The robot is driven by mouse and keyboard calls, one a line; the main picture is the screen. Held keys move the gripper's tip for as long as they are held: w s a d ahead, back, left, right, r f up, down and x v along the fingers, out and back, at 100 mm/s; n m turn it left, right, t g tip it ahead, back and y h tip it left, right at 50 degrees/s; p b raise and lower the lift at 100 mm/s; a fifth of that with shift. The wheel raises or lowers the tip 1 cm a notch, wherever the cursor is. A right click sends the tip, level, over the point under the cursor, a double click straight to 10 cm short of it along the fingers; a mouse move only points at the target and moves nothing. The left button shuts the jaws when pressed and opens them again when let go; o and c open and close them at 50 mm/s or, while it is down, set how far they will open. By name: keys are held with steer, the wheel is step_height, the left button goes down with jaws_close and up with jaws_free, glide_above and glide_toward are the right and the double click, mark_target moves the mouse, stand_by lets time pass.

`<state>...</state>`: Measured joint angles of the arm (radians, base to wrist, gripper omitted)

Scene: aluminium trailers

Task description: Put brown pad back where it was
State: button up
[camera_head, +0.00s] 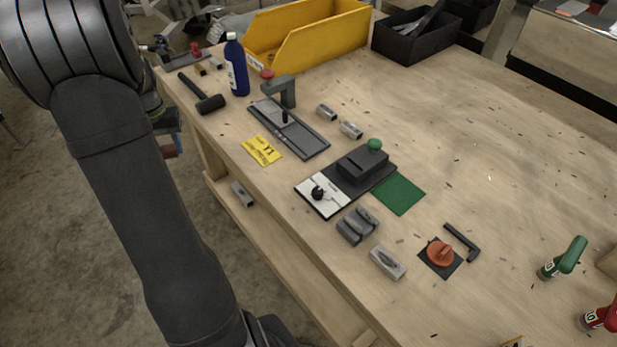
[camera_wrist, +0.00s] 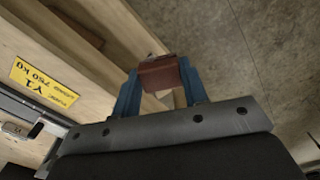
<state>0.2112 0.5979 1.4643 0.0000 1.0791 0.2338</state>
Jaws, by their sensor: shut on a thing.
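The brown pad (camera_wrist: 160,76) is a small reddish-brown block held between the two blue fingers of my gripper (camera_wrist: 159,68) in the wrist view. In the head view, my gripper (camera_head: 168,131) is mostly hidden behind my arm at the left edge of the workbench. A little of the brown pad (camera_head: 173,147) shows there below the blue fingers. The gripper is shut on the pad beside the bench's edge, with the floor showing behind it in the wrist view. I cannot tell which spot the pad came from.
The wooden bench (camera_head: 480,130) holds a hammer (camera_head: 203,93), blue bottle (camera_head: 236,66), yellow bin (camera_head: 310,35), black bin (camera_head: 415,35), rail fixture (camera_head: 290,130), yellow card (camera_head: 263,149), green mat (camera_head: 399,194) and orange knob (camera_head: 440,253). The bench's right middle is mostly clear.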

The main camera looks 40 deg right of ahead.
steer(key=s+d+r+m, duration=0.2)
steer(key=s+d+m, duration=0.1)
steer(key=s+d, duration=0.95)
steer(key=s+d+r+m, duration=0.2)
steer(key=s+d+m, duration=0.2)
steer(key=s+d, duration=0.85)
steer(key=s+d+r+m, duration=0.1)
steer(key=s+d+m, duration=0.35)
steer(key=s, duration=1.05)
steer(key=s+d+r+m, duration=0.15)
steer(key=s+d, duration=0.55)
steer(key=s, duration=0.8)
glide_above(398, 193)
step_height(398, 193, down, 7)
steer(key=shift+f, duration=2.05)
steer(key=shift+f, duration=0.1)
steer(key=o, duration=0.9)
steer(key=shift+o, duration=0.2)
